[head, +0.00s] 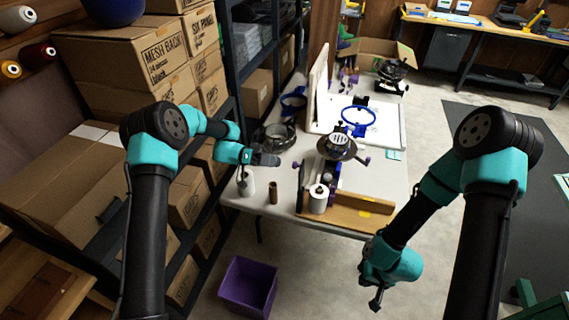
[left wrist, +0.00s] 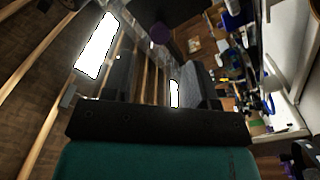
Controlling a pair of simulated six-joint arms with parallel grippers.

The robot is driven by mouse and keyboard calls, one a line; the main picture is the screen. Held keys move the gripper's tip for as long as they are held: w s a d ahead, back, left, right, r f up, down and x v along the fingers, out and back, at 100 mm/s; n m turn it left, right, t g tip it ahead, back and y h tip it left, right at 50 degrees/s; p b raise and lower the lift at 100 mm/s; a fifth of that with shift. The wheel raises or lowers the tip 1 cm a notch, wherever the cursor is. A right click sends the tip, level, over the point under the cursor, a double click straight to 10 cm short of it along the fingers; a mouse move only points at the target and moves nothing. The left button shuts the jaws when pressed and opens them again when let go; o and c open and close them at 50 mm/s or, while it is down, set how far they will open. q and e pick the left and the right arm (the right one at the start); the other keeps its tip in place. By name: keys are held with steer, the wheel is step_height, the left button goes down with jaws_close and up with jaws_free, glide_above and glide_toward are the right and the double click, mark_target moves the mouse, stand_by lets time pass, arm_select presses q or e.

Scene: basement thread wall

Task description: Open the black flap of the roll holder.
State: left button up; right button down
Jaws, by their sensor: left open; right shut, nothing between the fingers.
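On the white table in the head view, a white roll (head: 318,199) stands at the near edge beside a brown board. A narrow dark upright piece (head: 301,198) stands just left of it; I cannot tell whether it is the black flap of the roll holder. My left gripper (head: 268,159) is open above the table's left side, left of and apart from the roll. In the left wrist view, its grey fingers (left wrist: 160,82) stand apart with nothing seen between them. My right gripper (head: 376,300) is shut and empty, low in front of the table and right of the roll.
A white bottle (head: 248,187) and a brown spool (head: 273,193) stand at the table's near left. A black round device (head: 337,148) stands behind the roll. Shelving with boxes (head: 188,200) borders the left side. A purple bin (head: 248,284) is on the floor.

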arm_select(q)
steer(key=v, duration=1.1)
